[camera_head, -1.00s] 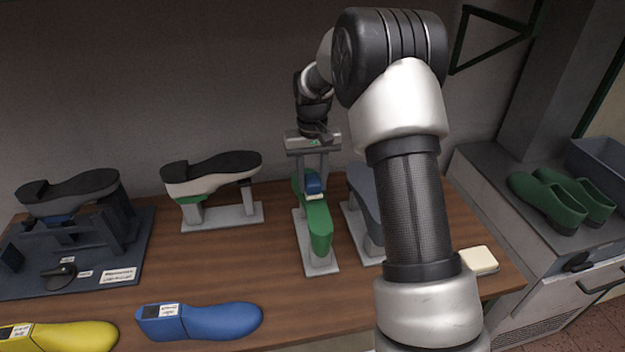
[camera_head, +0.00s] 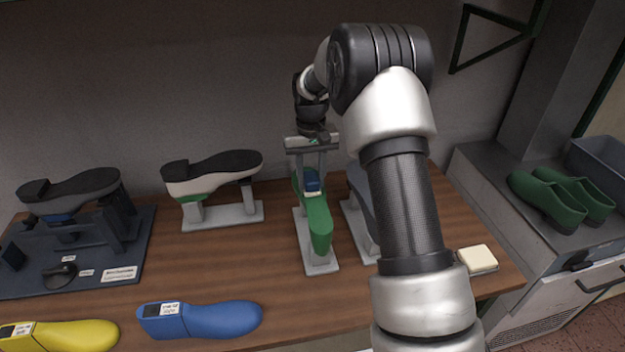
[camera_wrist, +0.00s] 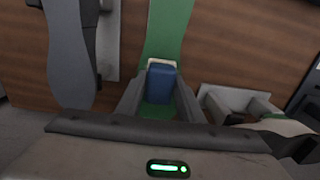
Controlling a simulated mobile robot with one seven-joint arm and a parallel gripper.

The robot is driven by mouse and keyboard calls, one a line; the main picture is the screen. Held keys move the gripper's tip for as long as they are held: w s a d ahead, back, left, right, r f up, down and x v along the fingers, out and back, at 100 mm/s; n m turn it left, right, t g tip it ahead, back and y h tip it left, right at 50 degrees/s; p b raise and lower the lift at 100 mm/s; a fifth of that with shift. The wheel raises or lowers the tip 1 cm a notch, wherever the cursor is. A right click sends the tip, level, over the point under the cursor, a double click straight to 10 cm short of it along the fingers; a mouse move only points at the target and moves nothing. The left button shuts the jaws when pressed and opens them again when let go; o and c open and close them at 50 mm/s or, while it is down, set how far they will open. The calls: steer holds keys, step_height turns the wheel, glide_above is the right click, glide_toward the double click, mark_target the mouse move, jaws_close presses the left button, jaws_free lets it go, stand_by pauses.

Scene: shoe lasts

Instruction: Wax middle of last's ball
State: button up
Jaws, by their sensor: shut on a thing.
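A green last (camera_head: 318,226) lies sole up on a grey stand (camera_head: 320,264) in the middle of the bench, its toe pointing to the front. My gripper (camera_head: 312,180) is above its rear part, shut on a blue block with a pale pad (camera_head: 312,181). In the wrist view the blue block (camera_wrist: 161,82) sits between the fingers, its pale edge (camera_wrist: 162,64) close over the green last (camera_wrist: 168,32). I cannot tell whether the pad touches the last.
A grey last (camera_head: 362,200) on a stand is close to the right, partly behind my arm. A white last with black sole (camera_head: 212,174) stands left. Blue (camera_head: 205,320) and yellow (camera_head: 70,336) lasts lie in front. A cream block (camera_head: 477,259) lies at the right edge.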

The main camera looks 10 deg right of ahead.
steer(key=shift+w+f+p, duration=0.15)
steer(key=shift+w+p, duration=1.85)
steer(key=shift+w, duration=2.25)
steer(key=shift+s+b, duration=0.3)
steer(key=shift+s, duration=0.05)
steer(key=shift+s+b, duration=0.65)
steer(key=shift+s, duration=0.75)
steer(key=shift+s+b, duration=1.5)
steer(key=shift+s, duration=2.1)
steer(key=shift+a, duration=0.1)
steer(key=shift+w+p, duration=0.3)
steer(key=shift+w+r+p, duration=0.25)
steer(key=shift+w+p, duration=0.3)
steer(key=shift+w, duration=0.6)
steer(key=shift+w+f+p, duration=0.2)
steer(key=shift+w+p, duration=1.4)
steer(key=shift+w, duration=2.35)
